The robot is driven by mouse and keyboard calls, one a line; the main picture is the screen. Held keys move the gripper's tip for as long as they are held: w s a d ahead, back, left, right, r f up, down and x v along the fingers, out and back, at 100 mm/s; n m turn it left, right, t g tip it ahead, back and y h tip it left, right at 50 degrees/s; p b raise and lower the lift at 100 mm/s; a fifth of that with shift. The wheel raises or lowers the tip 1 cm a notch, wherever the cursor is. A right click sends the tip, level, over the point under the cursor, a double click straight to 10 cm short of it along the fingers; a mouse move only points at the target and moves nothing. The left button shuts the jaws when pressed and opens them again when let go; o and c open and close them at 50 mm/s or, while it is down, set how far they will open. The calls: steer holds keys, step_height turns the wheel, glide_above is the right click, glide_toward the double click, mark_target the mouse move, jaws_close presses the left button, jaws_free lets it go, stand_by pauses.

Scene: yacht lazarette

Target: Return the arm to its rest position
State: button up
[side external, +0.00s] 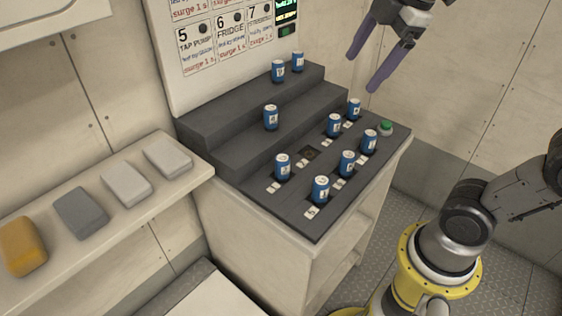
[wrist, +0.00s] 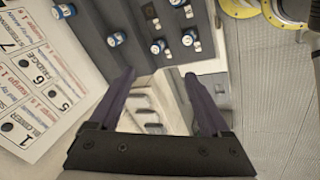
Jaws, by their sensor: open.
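My gripper (side external: 382,66) is at the top right of the side external view, high above the stepped grey rack. Its two purple fingers are apart with nothing between them. In the wrist view my gripper (wrist: 165,88) also shows open and empty. Several blue cans with white labels stand upright on the rack (side external: 228,150), such as the front can (side external: 320,189) and a can on the middle step (side external: 270,117). Two more cans stand on the top step. One dark square slot (side external: 310,154) on the lowest level is empty.
A green button (side external: 386,127) sits at the rack's right corner. A white panel (side external: 215,45) with numbered labels stands behind the rack. A shelf (side external: 100,230) at left holds yellow, grey and whitish blocks. The air around my gripper looks clear.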

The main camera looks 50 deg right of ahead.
steer(key=s+f+m+t, duration=0.1)
steer(key=s+f+m, duration=0.7)
steer(key=f+m, duration=0.4)
steer(key=shift+s+a+m, duration=0.15)
steer(key=shift+a+m, duration=0.05)
steer(key=shift+m, duration=0.1)
